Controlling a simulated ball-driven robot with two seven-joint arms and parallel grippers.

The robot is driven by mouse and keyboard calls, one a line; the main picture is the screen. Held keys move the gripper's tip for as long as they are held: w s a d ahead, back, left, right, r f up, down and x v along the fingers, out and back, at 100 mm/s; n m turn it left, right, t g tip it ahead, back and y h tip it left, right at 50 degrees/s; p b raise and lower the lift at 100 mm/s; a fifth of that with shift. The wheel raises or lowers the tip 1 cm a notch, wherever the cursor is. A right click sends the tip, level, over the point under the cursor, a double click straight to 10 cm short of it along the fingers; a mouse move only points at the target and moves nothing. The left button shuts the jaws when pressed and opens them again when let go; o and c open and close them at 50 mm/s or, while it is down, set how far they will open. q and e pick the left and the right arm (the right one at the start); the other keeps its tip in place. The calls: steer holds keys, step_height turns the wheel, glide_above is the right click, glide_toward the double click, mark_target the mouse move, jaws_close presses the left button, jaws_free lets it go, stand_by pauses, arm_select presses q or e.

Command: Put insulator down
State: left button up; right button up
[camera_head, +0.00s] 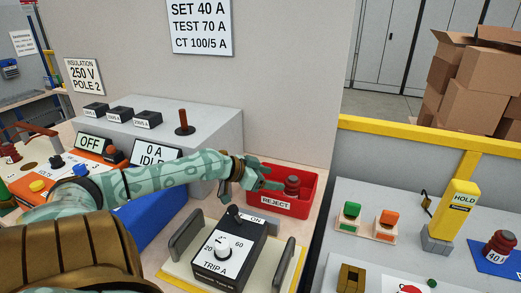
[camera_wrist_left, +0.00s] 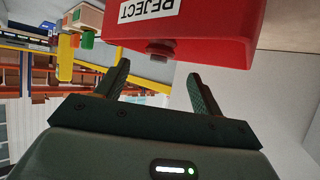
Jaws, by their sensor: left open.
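A dark red ribbed insulator (camera_head: 292,187) stands in the red REJECT bin (camera_head: 272,203), its upper part showing above the front wall. My left gripper (camera_head: 270,178) is at the left side of the bin, next to the insulator, with its fingers apart. In the left wrist view, the open fingers of the left gripper (camera_wrist_left: 160,85) frame an empty gap. The red bin (camera_wrist_left: 215,30) is just beyond them, upside down, and a small part of the insulator (camera_wrist_left: 158,48) shows past its rim. My right gripper is in neither view.
A TRIP A unit (camera_head: 222,258) between two grey handles is in front of the bin. A grey box with black blocks (camera_head: 120,113) is behind my arm.

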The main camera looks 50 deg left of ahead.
arm_select(q)
steer(key=shift+p+v, duration=0.5)
steer(key=shift+v, duration=0.85)
